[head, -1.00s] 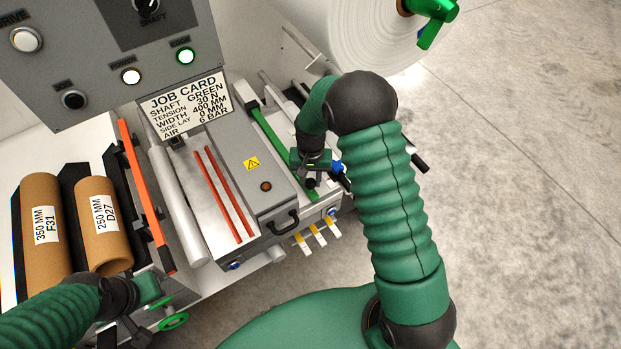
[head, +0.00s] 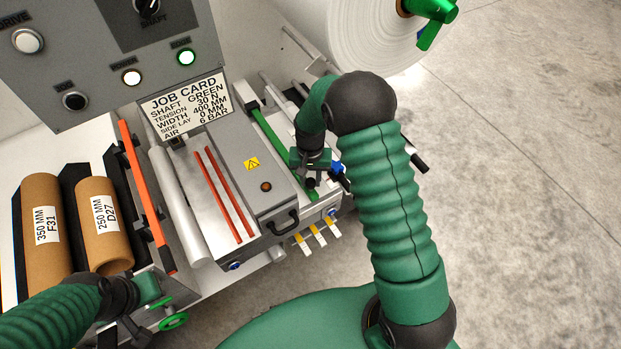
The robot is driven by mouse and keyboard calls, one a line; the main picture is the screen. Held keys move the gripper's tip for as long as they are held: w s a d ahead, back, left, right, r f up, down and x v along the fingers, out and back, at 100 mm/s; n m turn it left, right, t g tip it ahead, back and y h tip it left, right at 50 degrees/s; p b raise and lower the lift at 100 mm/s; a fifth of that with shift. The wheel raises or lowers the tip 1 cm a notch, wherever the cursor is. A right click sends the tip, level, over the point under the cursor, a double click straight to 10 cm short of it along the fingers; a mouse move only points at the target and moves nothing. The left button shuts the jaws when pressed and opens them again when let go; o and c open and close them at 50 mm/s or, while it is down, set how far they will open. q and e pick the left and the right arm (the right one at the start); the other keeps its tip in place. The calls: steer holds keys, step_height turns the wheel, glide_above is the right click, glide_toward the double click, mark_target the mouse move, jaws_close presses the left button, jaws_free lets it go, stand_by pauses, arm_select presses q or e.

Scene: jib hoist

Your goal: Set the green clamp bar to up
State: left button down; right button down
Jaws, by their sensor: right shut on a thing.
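The green clamp bar (head: 269,138) is a long, narrow green strip on the right side of the grey machine bed. It runs from the back toward the front edge and lies low along the bed. My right gripper (head: 311,183) is at the near part of the bar and shut on it. The wrist hides part of the bar and the exact contact. My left gripper (head: 152,291) is at the lower left, near a green handwheel (head: 174,321), well away from the bar. Its fingers are too unclear to tell open from shut.
A grey cover (head: 240,165) with a black handle (head: 285,222) and two red strips lies left of the bar. A job card (head: 185,104) stands behind it. Cardboard cores (head: 104,222) and an orange bar (head: 146,190) are at left. A white roll (head: 365,35) is at back right.

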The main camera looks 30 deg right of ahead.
steer(key=w+r+g+p, duration=0.4)
steer(key=r+p, duration=0.5)
steer(key=r, duration=0.5)
steer(key=shift+w+r, duration=0.35)
steer(key=shift+w, duration=0.35)
steer(key=shift+a, duration=0.1)
